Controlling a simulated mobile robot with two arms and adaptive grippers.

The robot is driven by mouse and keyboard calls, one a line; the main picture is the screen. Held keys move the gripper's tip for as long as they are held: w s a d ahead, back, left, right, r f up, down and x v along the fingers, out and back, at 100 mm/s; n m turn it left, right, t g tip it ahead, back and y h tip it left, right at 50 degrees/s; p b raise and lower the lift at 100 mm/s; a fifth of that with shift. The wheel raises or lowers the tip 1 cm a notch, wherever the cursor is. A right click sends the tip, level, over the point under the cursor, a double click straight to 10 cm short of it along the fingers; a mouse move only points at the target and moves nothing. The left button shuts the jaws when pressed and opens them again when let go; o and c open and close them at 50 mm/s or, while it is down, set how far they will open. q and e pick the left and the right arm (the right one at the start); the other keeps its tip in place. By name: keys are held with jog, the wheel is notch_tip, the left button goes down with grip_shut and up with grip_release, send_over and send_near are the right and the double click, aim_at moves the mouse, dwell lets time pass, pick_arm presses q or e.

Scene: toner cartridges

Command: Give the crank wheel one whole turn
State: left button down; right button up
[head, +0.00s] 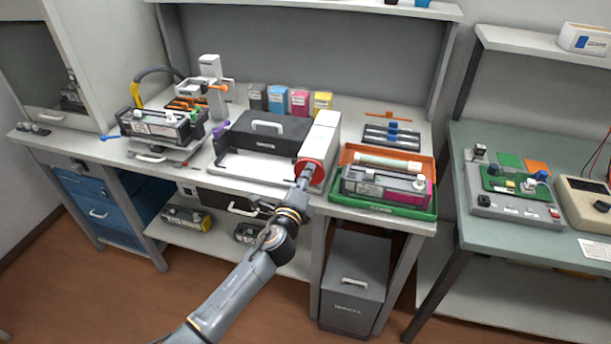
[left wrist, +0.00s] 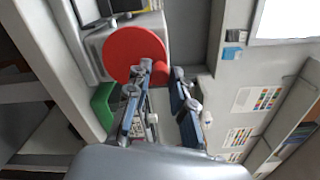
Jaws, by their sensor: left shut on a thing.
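The red crank wheel (head: 311,166) is on the front right of a white and dark machine (head: 268,135) on the bench. In the left wrist view the wheel (left wrist: 133,50) is a flat red disc just beyond my fingers. My left gripper (head: 303,181) is at the wheel's front face. In the left wrist view the gripper (left wrist: 161,88) is shut on the wheel's handle, a small red piece (left wrist: 152,118) showing between the fingers. The fingers hide most of the handle. My right gripper is not in view.
Left of the machine stands a fixture with a cartridge (head: 160,125). A grey waste bin (head: 353,285) stands below the bench.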

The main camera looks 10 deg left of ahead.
pick_arm(q)
jog(key=c, duration=1.1)
grip_release()
jog(key=shift+c, duration=0.2)
jog(key=s, duration=1.2)
jog(key=shift+a, duration=0.15)
jog(key=s+a+f+n+g, duration=0.2)
jog(key=s+f+n+g, duration=0.15)
jog(key=f, duration=0.85)
jog(key=s+a+f+n+g, duration=0.1)
jog(key=s+f+n+g, duration=0.2)
jog(key=f, duration=0.8)
jog(key=s+a+f+n+g, duration=0.25)
jog(key=s+f, duration=0.25)
jog(key=f, duration=0.7)
jog(key=s+f+n+g, duration=0.2)
jog(key=s+f+n, duration=0.2)
jog(key=s, duration=0.8)
jog(key=s+a+f+n+g, duration=0.1)
jog(key=s+f+n+g, duration=0.2)
jog(key=s+f, duration=0.6)
jog(key=s+a+f+n+g, duration=0.1)
jog(key=s+f+n+g, duration=0.2)
jog(key=s+f, duration=0.4)
jog(key=s+n, duration=0.1)
jog(key=s, duration=0.6)
jog(key=shift+s+n+y, duration=0.3)
jog(key=shift+s, duration=0.05)
